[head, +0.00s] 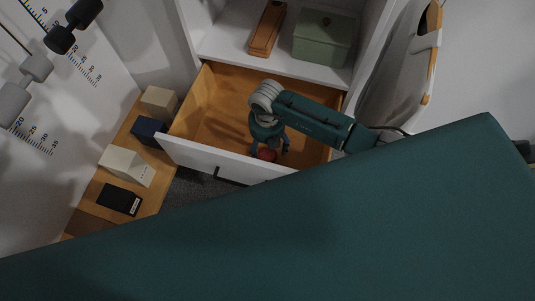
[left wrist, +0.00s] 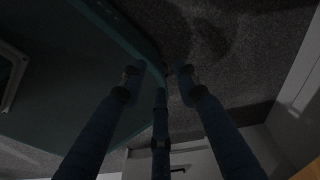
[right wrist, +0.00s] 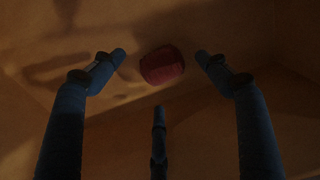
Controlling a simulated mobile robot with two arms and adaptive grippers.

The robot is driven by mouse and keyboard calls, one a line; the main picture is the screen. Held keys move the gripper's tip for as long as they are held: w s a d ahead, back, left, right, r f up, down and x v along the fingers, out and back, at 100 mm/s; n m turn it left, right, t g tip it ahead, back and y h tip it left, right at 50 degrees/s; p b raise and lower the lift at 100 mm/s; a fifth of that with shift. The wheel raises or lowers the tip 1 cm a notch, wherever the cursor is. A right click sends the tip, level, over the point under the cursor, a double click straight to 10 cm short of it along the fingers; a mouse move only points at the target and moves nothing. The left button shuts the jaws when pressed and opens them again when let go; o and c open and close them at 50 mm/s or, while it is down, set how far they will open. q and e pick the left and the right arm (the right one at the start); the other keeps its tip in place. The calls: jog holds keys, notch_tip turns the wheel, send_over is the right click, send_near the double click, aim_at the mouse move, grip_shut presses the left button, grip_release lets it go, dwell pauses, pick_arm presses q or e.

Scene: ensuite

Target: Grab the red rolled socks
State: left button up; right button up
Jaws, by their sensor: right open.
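The red rolled socks (head: 267,155) lie inside the open wooden drawer (head: 215,100), near its front panel. In the right wrist view the red socks (right wrist: 162,65) show as a small rounded bundle on the drawer floor, between and beyond my fingertips. My right gripper (head: 270,148) reaches down into the drawer over the socks. In the right wrist view my right gripper (right wrist: 163,60) has its fingers spread, and they appear apart from the socks. My left gripper (left wrist: 160,75) shows only in its wrist view, with fingers apart and nothing between them, over dark carpet.
The drawer's white front panel (head: 225,160) stands close to my right gripper. A shelf above holds a green box (head: 324,40) and a wooden case (head: 267,30). Several boxes, one dark blue (head: 148,131), stand at left. My teal body hides the lower part of the head view.

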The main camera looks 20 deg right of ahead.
aim_at(268, 151)
jog(key=f, duration=0.4)
jog(key=shift+w+d+f, duration=0.1)
jog(key=shift+d+f, duration=0.1)
jog(key=shift+f, duration=0.2)
jog(key=c, duration=1.4)
